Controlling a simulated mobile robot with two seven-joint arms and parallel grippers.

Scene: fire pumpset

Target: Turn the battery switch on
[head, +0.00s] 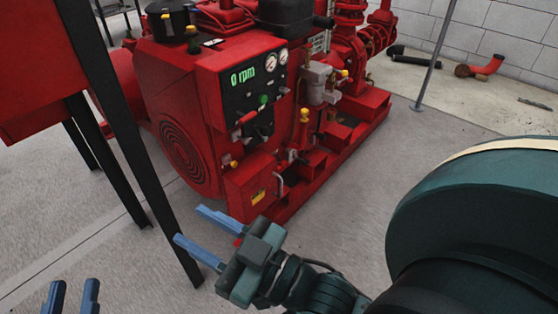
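The red fire pump engine (185,100) stands on the floor ahead. Its dark control panel (255,88) reads "0 rpm" in green, with two round gauges, a green button (263,99) and a red-tipped lever (246,118) below. A red box (250,183) with a yellow label and a grey handle (279,185) sits low at the engine's near corner. I cannot tell which part is the battery switch. My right gripper (186,224) is open and empty, its blue fingers in front of this box in the picture. My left gripper (72,284) is open at the bottom left edge, only its fingertips showing.
A red cabinet (35,70) on black legs (140,180) stands at the left, close to both grippers in the picture. A grey pole (436,52) stands at the right. Red and black pipe pieces (488,66) lie by the block wall. Floor between is clear.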

